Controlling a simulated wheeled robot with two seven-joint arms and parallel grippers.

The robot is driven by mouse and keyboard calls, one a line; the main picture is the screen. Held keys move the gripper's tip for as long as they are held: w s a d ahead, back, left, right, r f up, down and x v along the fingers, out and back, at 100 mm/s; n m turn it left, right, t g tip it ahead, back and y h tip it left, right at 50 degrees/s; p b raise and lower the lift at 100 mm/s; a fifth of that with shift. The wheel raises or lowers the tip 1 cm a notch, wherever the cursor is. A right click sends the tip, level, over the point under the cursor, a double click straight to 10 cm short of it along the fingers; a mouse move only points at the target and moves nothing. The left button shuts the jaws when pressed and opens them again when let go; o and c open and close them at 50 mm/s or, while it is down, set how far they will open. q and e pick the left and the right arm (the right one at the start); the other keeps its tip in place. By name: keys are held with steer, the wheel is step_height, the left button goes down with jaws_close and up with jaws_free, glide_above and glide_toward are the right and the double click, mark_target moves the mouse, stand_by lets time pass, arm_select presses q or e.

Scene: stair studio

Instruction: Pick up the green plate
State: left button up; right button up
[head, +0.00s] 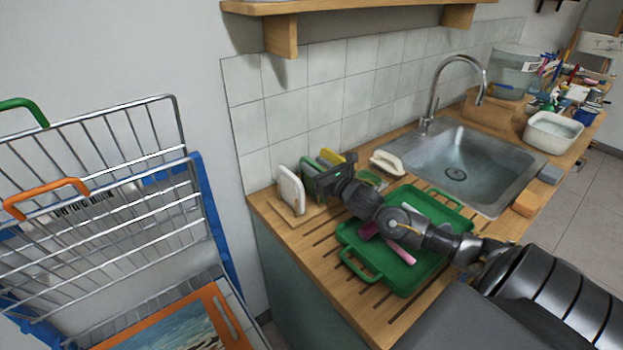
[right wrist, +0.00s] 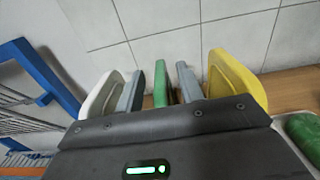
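The green plate (right wrist: 160,84) stands on edge between the white plate (right wrist: 101,97) and the yellow plate (right wrist: 236,80) in the right wrist view. My right gripper (right wrist: 159,88) is open, with one grey finger on each side of the green plate and a visible gap to it on both sides. In the head view, my right gripper (head: 324,179) is at the row of plates by the tiled wall, and the green plate (head: 308,181) shows only in part beside it. My left gripper is not in view.
A green tray (head: 350,240) with pink items lies on the wooden counter under my right arm. The sink (head: 480,150) is behind it. A white-and-green item (head: 387,163) lies near the wall. A wire rack (head: 100,190) stands at the left.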

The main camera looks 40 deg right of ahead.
jaws_close()
stand_by(0.4)
